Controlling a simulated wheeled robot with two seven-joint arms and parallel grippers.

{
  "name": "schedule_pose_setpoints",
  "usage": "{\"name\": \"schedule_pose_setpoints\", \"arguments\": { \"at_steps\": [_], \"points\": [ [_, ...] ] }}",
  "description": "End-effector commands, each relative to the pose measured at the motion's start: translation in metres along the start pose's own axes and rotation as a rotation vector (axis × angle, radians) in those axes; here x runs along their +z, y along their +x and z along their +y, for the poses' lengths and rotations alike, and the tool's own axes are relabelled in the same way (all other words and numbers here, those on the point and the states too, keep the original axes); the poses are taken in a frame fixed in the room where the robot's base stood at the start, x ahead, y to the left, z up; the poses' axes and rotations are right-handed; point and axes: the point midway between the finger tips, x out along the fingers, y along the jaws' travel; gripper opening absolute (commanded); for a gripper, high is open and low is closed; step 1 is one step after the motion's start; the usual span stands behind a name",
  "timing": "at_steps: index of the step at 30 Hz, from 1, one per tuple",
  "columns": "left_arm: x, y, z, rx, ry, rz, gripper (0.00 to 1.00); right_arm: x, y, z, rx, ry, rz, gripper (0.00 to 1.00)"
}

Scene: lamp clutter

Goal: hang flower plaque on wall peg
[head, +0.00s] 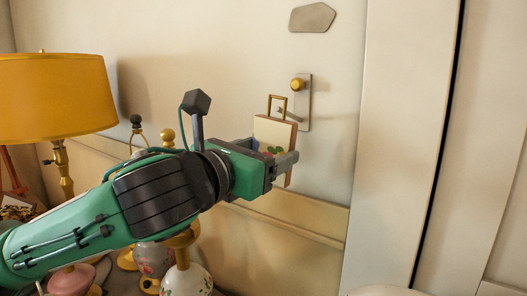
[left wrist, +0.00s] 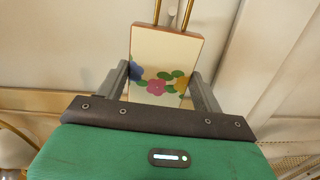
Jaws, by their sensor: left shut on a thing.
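The flower plaque (head: 271,133) is a cream board with painted flowers and a brass hanging loop (head: 277,103) on top. My left gripper (head: 279,163) is shut on its lower part and holds it upright near the wall. In the left wrist view, the plaque (left wrist: 164,65) stands between the two fingers (left wrist: 159,90), its loop running up out of the frame. The wall peg is a round brass knob (head: 297,85) on a pale backplate (head: 304,112). In the head view the loop shows left of and slightly below the knob, apart from it. My right gripper is not in view.
A lamp with a yellow shade (head: 55,97) stands at the left. Several lamp bases, one a white floral one (head: 187,280), crowd below my left arm. A grey plaque (head: 312,18) is on the wall above the knob. A door frame (head: 400,140) rises to the right.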

Motion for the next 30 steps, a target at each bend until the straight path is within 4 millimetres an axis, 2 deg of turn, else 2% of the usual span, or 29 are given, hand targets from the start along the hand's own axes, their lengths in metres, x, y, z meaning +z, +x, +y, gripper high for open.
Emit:
{"name": "schedule_pose_setpoints", "arguments": {
  "at_steps": [11,30],
  "points": [
    [0.0,0.001,0.0,0.0,-0.001,-0.001,0.43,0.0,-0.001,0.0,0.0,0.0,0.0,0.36],
    [-0.005,0.013,0.0,0.0,-0.001,0.0,0.43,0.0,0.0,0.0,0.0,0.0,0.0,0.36]
  ]
}}
